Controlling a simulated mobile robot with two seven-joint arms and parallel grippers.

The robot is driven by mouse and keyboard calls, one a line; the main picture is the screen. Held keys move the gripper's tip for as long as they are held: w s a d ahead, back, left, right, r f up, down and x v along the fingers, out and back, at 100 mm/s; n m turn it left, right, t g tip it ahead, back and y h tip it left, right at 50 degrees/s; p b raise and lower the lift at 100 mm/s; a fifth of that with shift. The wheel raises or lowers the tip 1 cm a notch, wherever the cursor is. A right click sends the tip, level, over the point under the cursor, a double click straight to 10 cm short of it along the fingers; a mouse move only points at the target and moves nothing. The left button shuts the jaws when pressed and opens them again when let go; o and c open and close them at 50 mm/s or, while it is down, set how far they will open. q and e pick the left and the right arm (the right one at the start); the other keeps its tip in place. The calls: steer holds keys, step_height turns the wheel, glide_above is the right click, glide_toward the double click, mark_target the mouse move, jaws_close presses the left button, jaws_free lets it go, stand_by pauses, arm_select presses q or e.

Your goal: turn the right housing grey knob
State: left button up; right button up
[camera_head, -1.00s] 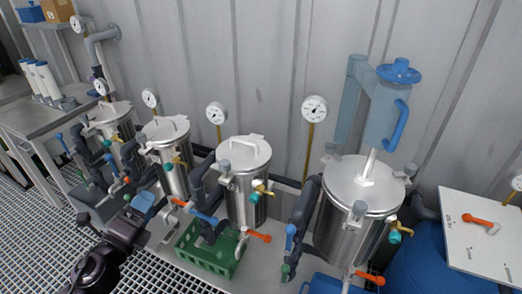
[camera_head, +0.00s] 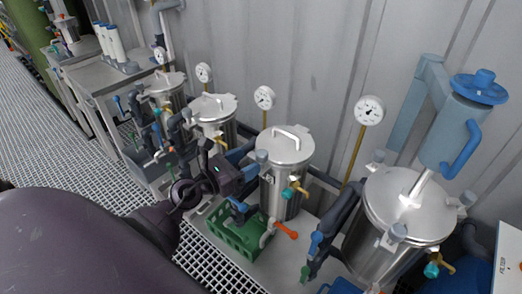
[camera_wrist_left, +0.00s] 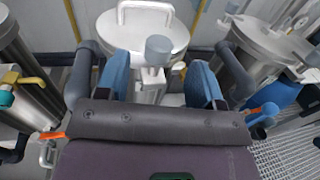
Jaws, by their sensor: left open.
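The rightmost steel housing (camera_head: 395,245) has a lid (camera_head: 408,203) with grey knobs around its rim, one at the front (camera_head: 397,232). The smaller steel housing (camera_head: 284,190) to its left also has a grey knob (camera_head: 262,157) on its lid's left edge. My left gripper (camera_head: 246,166) is beside this smaller housing, close to that knob. In the left wrist view, my left gripper's blue fingers (camera_wrist_left: 160,82) are spread, and a grey knob (camera_wrist_left: 158,48) appears between or just beyond them. Contact cannot be told. My right gripper is not in view.
Two more steel housings stand further left, including one nearby (camera_head: 214,118). Gauges on yellow pipes, such as this one (camera_head: 369,110), rise behind them. A green crate (camera_head: 238,236) sits below the gripper. Open grating (camera_head: 90,165) lies left.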

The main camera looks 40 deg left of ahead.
mark_target(257, 156)
arm_select(q)
steer(key=x, duration=0.5)
steer(key=shift+w+d, duration=0.1)
steer(key=shift+w, duration=0.25)
steer(key=shift+c, duration=0.7)
steer(key=c, duration=0.5)
steer(key=shift+c, duration=1.4)
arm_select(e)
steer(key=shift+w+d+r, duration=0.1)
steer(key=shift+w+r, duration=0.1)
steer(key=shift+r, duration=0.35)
arm_select(q)
steer(key=shift+f, duration=0.1)
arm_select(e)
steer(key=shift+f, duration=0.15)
